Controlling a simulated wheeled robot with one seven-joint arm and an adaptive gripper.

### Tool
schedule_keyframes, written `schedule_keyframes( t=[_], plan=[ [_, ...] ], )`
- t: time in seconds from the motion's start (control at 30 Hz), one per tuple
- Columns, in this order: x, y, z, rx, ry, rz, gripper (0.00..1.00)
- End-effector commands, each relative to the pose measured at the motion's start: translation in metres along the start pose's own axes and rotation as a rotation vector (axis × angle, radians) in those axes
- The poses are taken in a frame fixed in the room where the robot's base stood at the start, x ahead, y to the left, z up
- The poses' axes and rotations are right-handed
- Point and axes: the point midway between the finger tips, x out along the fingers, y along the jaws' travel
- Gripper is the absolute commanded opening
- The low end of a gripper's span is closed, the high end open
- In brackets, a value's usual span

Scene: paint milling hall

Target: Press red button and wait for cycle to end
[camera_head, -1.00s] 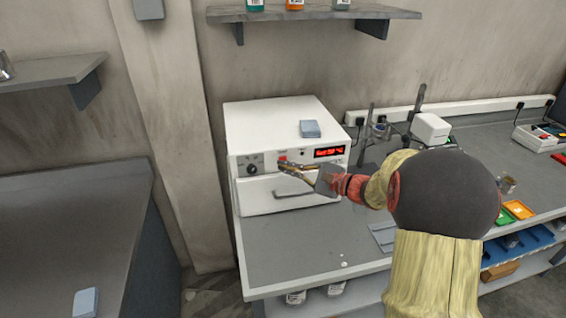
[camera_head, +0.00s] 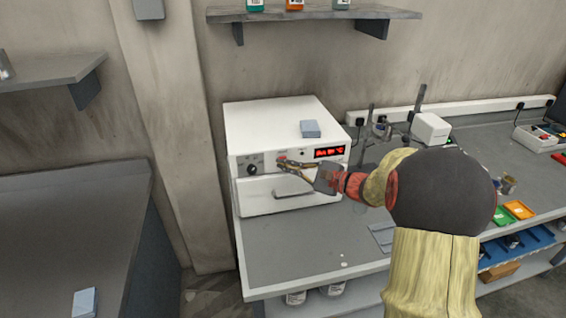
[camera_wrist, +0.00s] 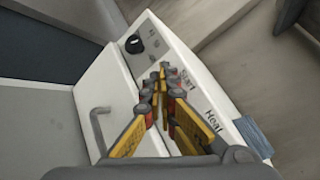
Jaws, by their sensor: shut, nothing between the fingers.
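The white oven-like machine (camera_head: 275,120) stands on the grey bench. Its front panel carries a black knob (camera_head: 252,171), a red button (camera_head: 282,158) and a lit red display (camera_head: 328,152) whose text is too small to read. My gripper (camera_head: 281,166) is shut and empty, its tips at the panel by the red button. In the wrist view, the shut fingers (camera_wrist: 160,72) reach to the panel beside the "Start" label and hide the button there. The knob (camera_wrist: 134,44) and door handle (camera_wrist: 98,128) also show. I cannot tell whether the tips touch the button.
A lab stand with a white device (camera_head: 430,128) is on the bench to the right. A shelf (camera_head: 310,14) with bottles hangs above. Bare bench (camera_head: 300,255) lies in front of the machine.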

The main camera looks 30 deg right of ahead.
Motion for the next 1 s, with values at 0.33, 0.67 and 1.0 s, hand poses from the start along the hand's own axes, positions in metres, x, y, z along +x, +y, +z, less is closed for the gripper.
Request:
schedule_keyframes(
  t=[0.33,0.67,1.0],
  plan=[
    [0.0029,-0.0019,-0.0021,0.0,0.0,0.0,0.0],
    [0.0028,-0.0021,-0.0021,0.0,0.0,0.0,0.0],
    [-0.0065,0.0046,0.0046,0.0,0.0,0.0,0.0]
  ],
)
